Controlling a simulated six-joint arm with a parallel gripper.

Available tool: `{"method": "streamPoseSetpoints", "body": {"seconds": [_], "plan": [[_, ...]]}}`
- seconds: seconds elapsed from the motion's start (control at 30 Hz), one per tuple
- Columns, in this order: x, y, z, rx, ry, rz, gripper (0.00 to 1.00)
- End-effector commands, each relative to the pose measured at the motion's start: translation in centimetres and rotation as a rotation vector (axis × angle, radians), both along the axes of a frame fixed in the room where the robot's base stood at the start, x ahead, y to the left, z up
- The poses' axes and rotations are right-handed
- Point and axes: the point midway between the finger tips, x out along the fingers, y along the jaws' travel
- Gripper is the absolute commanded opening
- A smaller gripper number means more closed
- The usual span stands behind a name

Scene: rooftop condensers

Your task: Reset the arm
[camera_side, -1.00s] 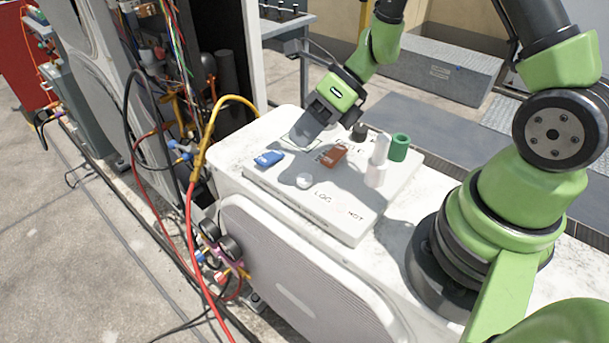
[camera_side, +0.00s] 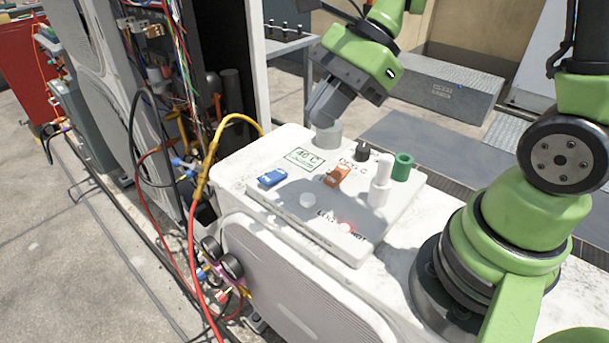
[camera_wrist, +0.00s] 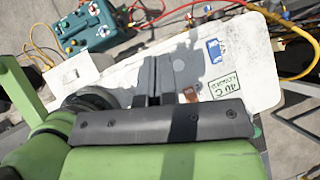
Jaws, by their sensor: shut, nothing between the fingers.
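My gripper (camera_side: 322,118) is tilted downward over the back edge of the white control panel (camera_side: 290,215). Its grey fingers are shut and hold nothing. In the wrist view the shut fingers (camera_wrist: 153,78) point at the white surface. A grey round piece (camera_side: 328,134) shows right at the fingertips; I cannot tell if they touch it.
A white upright cylinder (camera_side: 379,190), a green ring-shaped piece (camera_side: 402,166) and a black knob (camera_side: 362,151) stand on the panel's right side. Yellow and red hoses (camera_side: 198,205) run along the left. An open cabinet with loose wires (camera_side: 165,60) stands behind left. Space above the panel's front is clear.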

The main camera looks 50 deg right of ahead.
Motion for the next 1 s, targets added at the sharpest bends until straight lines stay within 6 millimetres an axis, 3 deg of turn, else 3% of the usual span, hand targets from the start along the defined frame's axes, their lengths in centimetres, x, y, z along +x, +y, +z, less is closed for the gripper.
{"method": "streamPoseSetpoints", "body": {"seconds": [0.03, 0.2, 0.5, 0.7, 1.0], "plan": [[-1.0, 0.2, 1.6, -0.071, -0.101, 0.112, 0.00], [-4.6, -0.1, 5.0, -0.346, -0.402, 0.495, 0.00], [-9.4, -2.2, 8.5, -0.835, -0.776, 0.986, 0.00], [-10.4, -3.0, 9.2, -0.971, -0.845, 1.093, 0.00], [-10.4, -3.1, 9.2, -0.977, -0.846, 1.100, 0.00]]}}
